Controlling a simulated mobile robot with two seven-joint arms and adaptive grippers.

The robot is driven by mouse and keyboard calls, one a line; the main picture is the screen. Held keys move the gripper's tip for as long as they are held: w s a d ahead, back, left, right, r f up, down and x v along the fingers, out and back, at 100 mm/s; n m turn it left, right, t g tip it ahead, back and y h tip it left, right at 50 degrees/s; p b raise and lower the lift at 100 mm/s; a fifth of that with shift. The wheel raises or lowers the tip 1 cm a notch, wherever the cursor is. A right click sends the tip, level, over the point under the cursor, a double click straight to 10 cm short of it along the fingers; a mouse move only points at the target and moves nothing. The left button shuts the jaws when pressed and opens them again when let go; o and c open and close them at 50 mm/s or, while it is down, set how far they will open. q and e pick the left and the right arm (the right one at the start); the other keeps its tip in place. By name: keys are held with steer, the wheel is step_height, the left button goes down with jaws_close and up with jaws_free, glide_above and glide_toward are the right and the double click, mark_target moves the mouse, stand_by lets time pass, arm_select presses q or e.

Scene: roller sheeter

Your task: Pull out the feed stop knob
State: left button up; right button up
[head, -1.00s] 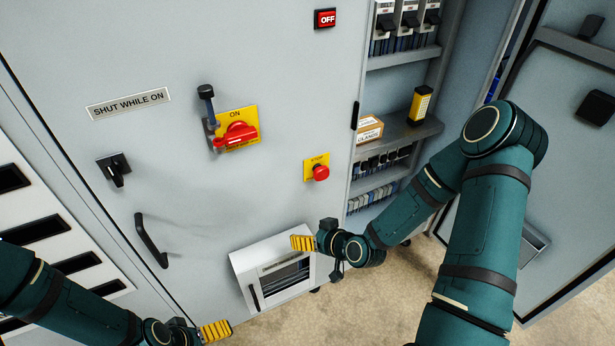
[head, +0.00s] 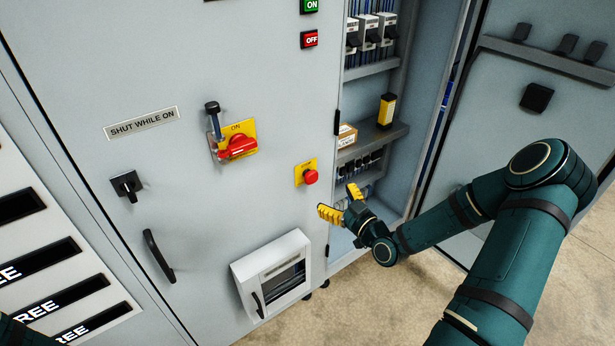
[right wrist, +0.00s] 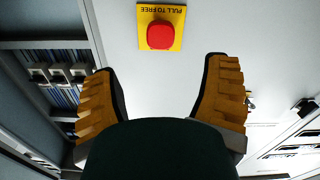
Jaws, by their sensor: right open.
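The feed stop knob is a red round button (head: 310,177) on a yellow plate (head: 299,168) on the grey cabinet door. In the right wrist view the red knob (right wrist: 165,35) sits on its plate, whose "PULL TO FREE" lettering appears upside down. My right gripper (head: 342,203) is open and empty, just below and right of the knob in the head view. In the right wrist view its yellow fingers (right wrist: 158,68) are spread wide, with the knob ahead of them and apart from both. My left gripper is out of view.
A red rotary switch (head: 238,147) with a lever is left of the knob. A glass-fronted box (head: 272,272) projects from the door below. An open bay with shelves (head: 385,140) is to the right. The door around the knob is clear.

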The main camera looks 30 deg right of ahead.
mark_target(313, 179)
steer(key=w, duration=0.8)
steer(key=w+a+b, duration=0.1)
steer(key=w, duration=0.3)
steer(key=shift+w, duration=0.1)
